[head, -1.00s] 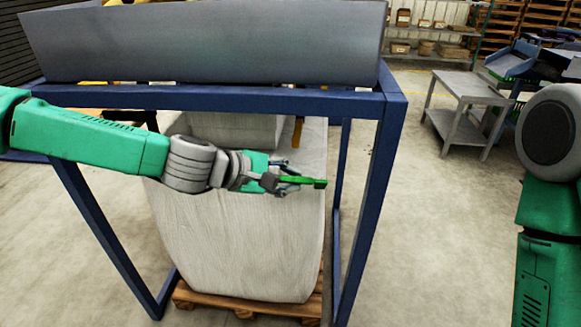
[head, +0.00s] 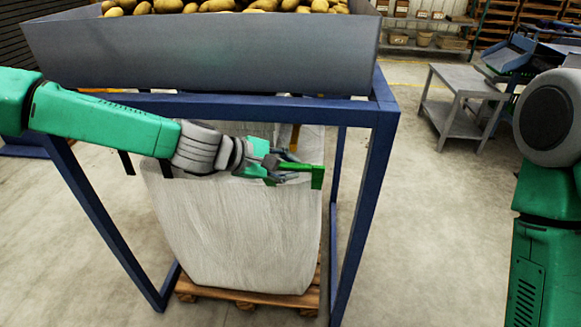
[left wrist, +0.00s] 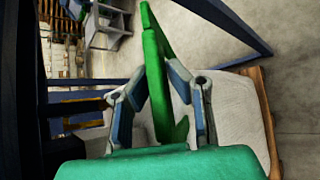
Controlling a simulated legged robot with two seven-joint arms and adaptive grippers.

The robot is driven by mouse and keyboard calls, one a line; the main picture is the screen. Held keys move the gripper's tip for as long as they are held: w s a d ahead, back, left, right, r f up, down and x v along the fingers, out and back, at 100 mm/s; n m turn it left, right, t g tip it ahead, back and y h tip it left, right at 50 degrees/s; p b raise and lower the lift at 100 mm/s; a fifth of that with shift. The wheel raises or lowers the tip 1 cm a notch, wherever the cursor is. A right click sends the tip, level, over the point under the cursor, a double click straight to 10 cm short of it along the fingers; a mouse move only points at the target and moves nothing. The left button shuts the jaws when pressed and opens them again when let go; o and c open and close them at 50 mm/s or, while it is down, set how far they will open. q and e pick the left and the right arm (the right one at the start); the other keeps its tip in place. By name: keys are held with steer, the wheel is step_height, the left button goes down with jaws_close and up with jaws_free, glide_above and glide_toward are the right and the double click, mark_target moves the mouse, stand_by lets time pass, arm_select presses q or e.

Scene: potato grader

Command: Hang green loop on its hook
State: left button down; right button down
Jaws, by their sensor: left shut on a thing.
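My left gripper (head: 284,171) reaches in from the left at the top front of the white bulk bag, under the blue frame. It is shut on the green loop (head: 317,176), a flat strap whose free end sticks out to the right near the bag's front right corner. In the left wrist view the green loop (left wrist: 156,70) runs between the two fingers (left wrist: 160,95) and away from them. I cannot make out the green loop's hook. My right gripper is out of view.
The blue frame (head: 377,180) stands around the bag, with a grey hopper (head: 200,55) of potatoes (head: 220,6) above. A yellow-brown strap (head: 294,137) hangs at the back right. The bag stands on a wooden pallet (head: 245,298). A grey table (head: 465,105) stands right, across open floor.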

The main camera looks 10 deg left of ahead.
arm_select(q)
steer(key=c, duration=1.6)
jaws_free()
steer(key=shift+w+a, duration=0.15)
steer(key=shift+o, duration=0.2)
steer(key=v, duration=1.2)
steer(key=shift+f, duration=0.15)
steer(key=shift+a, duration=0.1)
